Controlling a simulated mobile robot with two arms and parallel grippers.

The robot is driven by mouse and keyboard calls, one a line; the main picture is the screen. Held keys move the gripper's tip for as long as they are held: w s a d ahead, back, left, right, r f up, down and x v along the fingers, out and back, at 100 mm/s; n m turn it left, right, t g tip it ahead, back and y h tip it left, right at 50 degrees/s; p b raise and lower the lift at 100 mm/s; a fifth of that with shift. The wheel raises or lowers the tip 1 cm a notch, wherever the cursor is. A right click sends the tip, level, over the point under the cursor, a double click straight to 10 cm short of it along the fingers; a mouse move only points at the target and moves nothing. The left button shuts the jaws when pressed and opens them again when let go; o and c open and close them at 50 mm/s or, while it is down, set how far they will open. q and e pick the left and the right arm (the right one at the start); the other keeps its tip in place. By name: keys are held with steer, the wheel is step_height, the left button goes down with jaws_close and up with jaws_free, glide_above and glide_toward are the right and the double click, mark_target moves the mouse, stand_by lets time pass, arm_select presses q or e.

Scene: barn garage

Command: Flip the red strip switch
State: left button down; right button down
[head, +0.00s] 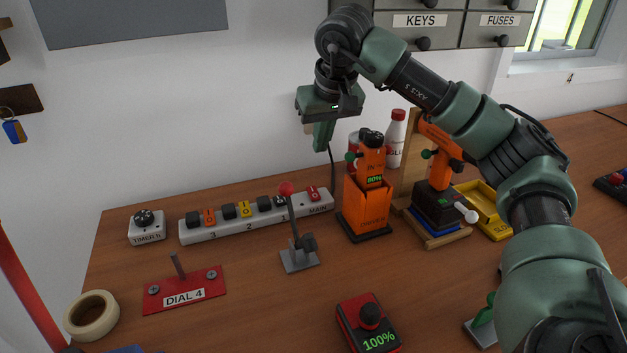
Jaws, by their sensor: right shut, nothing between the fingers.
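A white power strip (262,214) lies along the back of the wooden bench, labelled 3, 2, 1 and MAIN. Its red switch (313,192) sits at the right end above the MAIN label. Orange and yellow switches and black plugs are set along the rest of the strip. My right gripper (322,138) is shut and empty, pointing down in the air above the strip's right end, apart from the switch. My left gripper is not in view.
A lever with a red ball (286,188) stands in front of the strip. An orange charger (366,205) showing 80% stands to its right, with a drill (437,150) beyond.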

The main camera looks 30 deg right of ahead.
mark_target(312, 188)
steer(key=x, duration=0.4)
steer(key=p+x, duration=0.1)
steer(key=x, duration=0.8)
steer(key=shift+s+f+p, duration=0.2)
steer(key=shift+s+p, duration=0.1)
steer(key=shift+p, duration=0.1)
